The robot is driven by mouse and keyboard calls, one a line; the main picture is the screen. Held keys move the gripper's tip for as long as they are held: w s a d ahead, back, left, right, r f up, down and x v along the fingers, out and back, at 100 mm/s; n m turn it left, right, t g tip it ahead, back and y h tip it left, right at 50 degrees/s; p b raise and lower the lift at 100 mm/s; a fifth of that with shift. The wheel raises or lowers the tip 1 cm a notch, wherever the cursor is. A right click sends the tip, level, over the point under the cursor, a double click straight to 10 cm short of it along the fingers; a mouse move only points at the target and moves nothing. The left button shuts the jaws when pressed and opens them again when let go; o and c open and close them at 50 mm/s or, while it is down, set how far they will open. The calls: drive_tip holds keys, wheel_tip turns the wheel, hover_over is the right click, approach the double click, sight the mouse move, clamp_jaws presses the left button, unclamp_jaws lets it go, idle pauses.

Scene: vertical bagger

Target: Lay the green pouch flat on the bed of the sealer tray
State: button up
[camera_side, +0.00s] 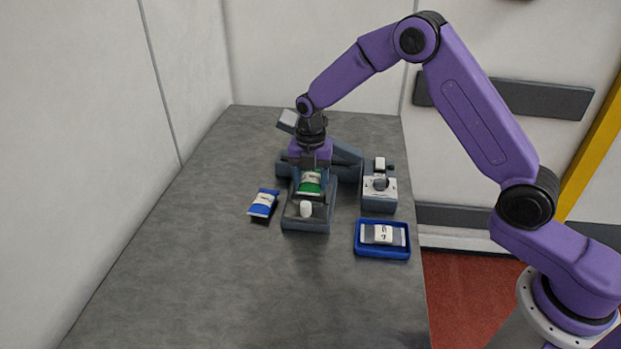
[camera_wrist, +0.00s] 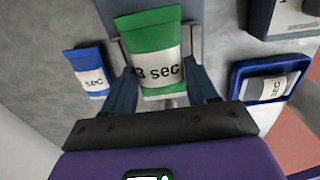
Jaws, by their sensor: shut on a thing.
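The green pouch (camera_side: 310,186) has a white label, which reads "3 sec" in the wrist view (camera_wrist: 152,38). My gripper (camera_side: 310,175) is shut on it, with one finger on each side of the pouch in the wrist view (camera_wrist: 162,85). The pouch is over the sealer tray (camera_side: 306,226), a grey unit with a white knob (camera_side: 306,208) at its front. A grey part of the tray shows behind the pouch in the wrist view (camera_wrist: 103,8). I cannot tell whether the pouch touches the bed, as the gripper and pouch cover much of it.
A blue pouch (camera_side: 263,203) lies on the table left of the sealer tray. A blue tray (camera_side: 382,254) holding a grey, white-labelled packet is at the right. A grey box with a dial (camera_side: 380,196) stands behind that tray. The table's front left is clear.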

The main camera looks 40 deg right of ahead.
drive_tip(key=shift+f, duration=0.4)
idle(0.4)
drive_tip(key=o, duration=1.4)
drive_tip(key=shift+r, duration=2.55)
